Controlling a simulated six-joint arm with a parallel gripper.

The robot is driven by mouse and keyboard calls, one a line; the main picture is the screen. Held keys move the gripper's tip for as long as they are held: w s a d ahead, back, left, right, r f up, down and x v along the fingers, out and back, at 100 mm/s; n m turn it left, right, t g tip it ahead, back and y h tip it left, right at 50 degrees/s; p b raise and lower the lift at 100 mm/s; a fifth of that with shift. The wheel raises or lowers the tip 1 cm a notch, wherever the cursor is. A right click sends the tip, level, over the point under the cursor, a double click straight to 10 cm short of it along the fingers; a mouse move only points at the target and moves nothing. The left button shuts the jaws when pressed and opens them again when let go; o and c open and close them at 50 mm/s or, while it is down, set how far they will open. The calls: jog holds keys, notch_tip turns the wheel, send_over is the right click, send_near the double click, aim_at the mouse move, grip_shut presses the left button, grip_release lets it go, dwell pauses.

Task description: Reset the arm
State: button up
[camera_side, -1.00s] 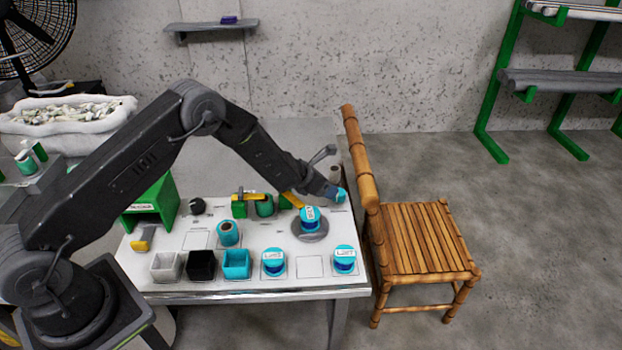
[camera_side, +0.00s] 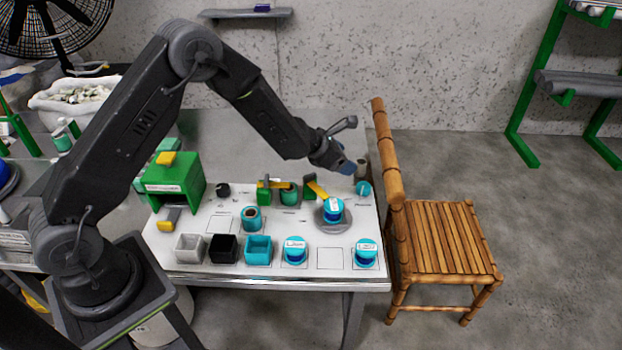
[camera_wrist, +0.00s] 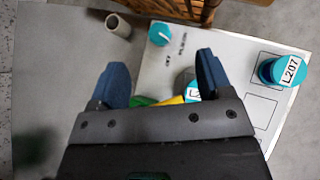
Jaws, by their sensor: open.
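My gripper (camera_side: 346,168) is raised above the back right part of the white work board (camera_side: 312,257). In the wrist view my gripper (camera_wrist: 157,82) shows its two blue fingers spread wide apart with nothing between them. A teal knob (camera_side: 363,188) sits on the board just below and right of the gripper; it also shows beyond the fingers in the wrist view (camera_wrist: 161,34). A blue cable spool (camera_side: 333,208) with a white label stands on a round grey plate (camera_side: 336,225). My gripper is apart from all of these.
Labelled spools (camera_side: 295,250) (camera_side: 366,252) and white, black and teal bins (camera_side: 190,247) (camera_side: 223,247) (camera_side: 258,249) stand along the front. A green box (camera_side: 172,183) is at left, a teal cylinder (camera_side: 252,218) mid-board. A bamboo chair (camera_side: 440,240) stands right of the table.

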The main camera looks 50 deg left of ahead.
jog(key=s+d+r+m+h, duration=0.2)
jog(key=d+r+m, duration=0.15)
jog(key=r, duration=0.45)
jog(key=s+d+r+m+h, duration=0.1)
jog(key=d+r+m, duration=0.1)
jog(key=r+m, duration=0.45)
jog(key=s+d+r+m+g+h, duration=0.15)
jog(key=s+d+r+m, duration=0.25)
jog(key=s+r+m, duration=0.45)
jog(key=s+r+m+g+y, duration=0.1)
jog(key=s+r+m, duration=0.15)
jog(key=s, duration=0.45)
jog(key=s+r+m+g+y, duration=0.1)
jog(key=s+m, duration=0.3)
jog(key=s, duration=0.3)
jog(key=s+a+f+m+y, duration=0.1)
jog(key=s+a+m+y, duration=0.1)
jog(key=s, duration=0.4)
jog(key=s+a+f+m+y, duration=0.2)
jog(key=s+a+m+y, duration=0.1)
jog(key=s, duration=0.3)
jog(key=shift+s+a+m+y, duration=0.35)
jog(key=shift+a+m, duration=0.15)
jog(key=shift+a, duration=0.25)
jog(key=shift+f, duration=0.1)
jog(key=shift+c, duration=0.5)
